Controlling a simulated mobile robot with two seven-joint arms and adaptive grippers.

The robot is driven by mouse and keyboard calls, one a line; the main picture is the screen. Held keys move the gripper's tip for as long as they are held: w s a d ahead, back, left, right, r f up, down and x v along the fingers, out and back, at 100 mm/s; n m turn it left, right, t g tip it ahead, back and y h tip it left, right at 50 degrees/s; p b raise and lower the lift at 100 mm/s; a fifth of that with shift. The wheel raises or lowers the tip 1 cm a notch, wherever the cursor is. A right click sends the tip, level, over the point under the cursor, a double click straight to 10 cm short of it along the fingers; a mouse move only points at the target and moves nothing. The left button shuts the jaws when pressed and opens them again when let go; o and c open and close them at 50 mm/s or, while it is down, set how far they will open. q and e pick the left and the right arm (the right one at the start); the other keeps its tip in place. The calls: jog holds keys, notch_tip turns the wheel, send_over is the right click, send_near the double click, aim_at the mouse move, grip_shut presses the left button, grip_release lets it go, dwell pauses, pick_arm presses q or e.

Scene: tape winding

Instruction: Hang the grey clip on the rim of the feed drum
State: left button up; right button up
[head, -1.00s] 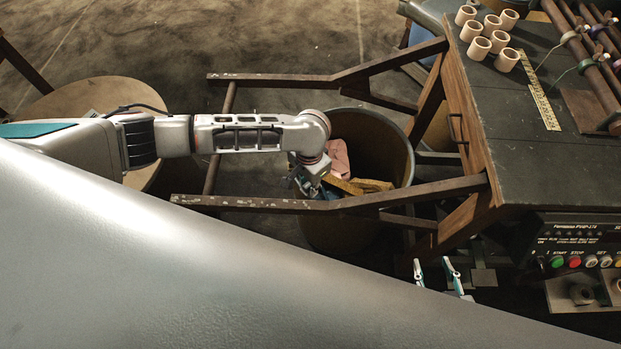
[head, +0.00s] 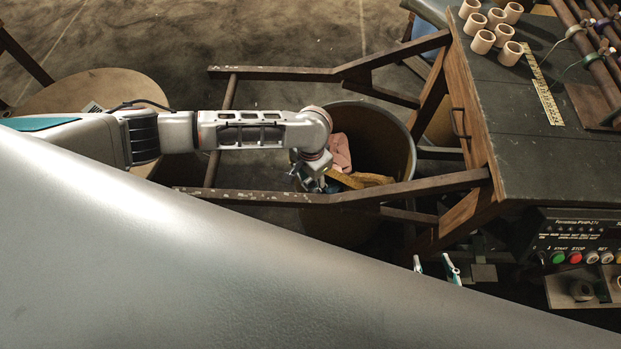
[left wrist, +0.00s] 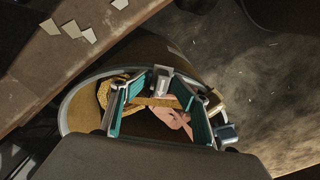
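The feed drum (head: 397,135) stands open-topped inside the wooden frame. Its rim also shows in the left wrist view (left wrist: 68,108). The small grey clip (left wrist: 162,80) is upright at the drum's rim in the left wrist view; I cannot tell how firmly it sits there. My left gripper (left wrist: 160,95) is open, its teal fingers spread on either side of the clip with gaps showing. In the head view my left gripper (head: 318,184) is at the drum's near left rim, and the clip cannot be made out. My right gripper (head: 437,265) is open and empty, partly hidden by my body.
Pink cloth (head: 340,152) and yellow-brown material (head: 372,179) lie in the drum. A wooden rail (head: 400,190) crosses just in front of it. The workbench (head: 545,150) with rolls, rods and a control panel (head: 580,240) stands right. A round table (head: 95,87) is at left.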

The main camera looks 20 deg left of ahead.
pick_arm(q)
jog(key=shift+s+a+f, duration=0.1)
jog(key=shift+s, duration=0.05)
notch_tip(320, 180, up, 12)
dwell(0.6)
